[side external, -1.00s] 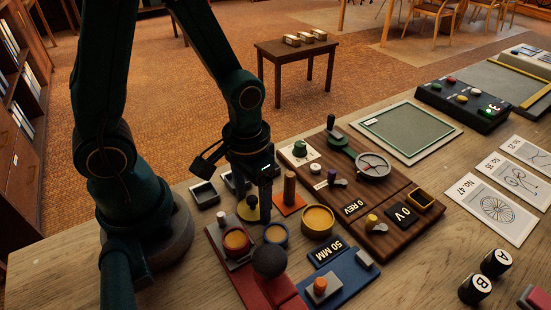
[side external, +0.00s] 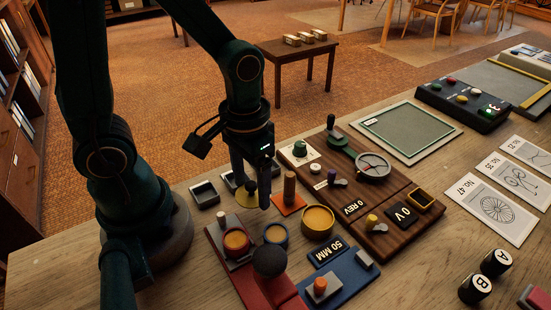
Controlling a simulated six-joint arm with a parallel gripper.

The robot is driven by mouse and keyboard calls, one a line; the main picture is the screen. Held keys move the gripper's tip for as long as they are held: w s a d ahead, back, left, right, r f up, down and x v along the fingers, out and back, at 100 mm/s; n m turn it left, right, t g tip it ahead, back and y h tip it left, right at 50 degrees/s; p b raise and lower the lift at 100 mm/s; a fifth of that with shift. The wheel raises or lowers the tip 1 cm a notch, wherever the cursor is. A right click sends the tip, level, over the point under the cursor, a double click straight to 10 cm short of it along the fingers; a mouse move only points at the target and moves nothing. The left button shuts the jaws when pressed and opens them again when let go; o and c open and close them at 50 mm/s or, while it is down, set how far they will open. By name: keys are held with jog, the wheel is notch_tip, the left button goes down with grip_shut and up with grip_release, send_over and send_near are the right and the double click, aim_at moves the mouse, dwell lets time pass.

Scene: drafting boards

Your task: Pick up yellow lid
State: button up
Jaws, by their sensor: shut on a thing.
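The nearer finger hides part of the lid's right side.
Right of the lid stand a brown peg on an orange base (side external: 289,196), a blue-rimmed cup (side external: 276,234) and a yellow round pot (side external: 318,222). A red board (side external: 229,264) lies in front. A wooden instrument board (side external: 375,236) lies further right.

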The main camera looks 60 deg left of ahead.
jog(key=s+a+r+n, duration=0.25)
jog(key=a+r, duration=0.55)
jog(key=a, duration=0.4)
jog(key=w+d, duration=1.2)
jog(key=d, duration=0.3)
jog(key=shift+s+d+f+m, duration=0.3)
jog(key=shift+d+f+m, duration=0.1)
jog(key=shift+d+f, duration=0.8)
jog(key=shift+s+d+f+m, duration=0.4)
jog(key=shift+d+f, duration=0.5)
jog(key=shift+f, duration=0.65)
jog(key=shift+s+d+f+m, duration=0.25)
jog(key=shift+d+f+m, duration=0.2)
jog(key=shift+d+f, duration=0.75)
jog(key=shift+a+f, duration=0.15)
jog(key=shift+f, duration=0.2)
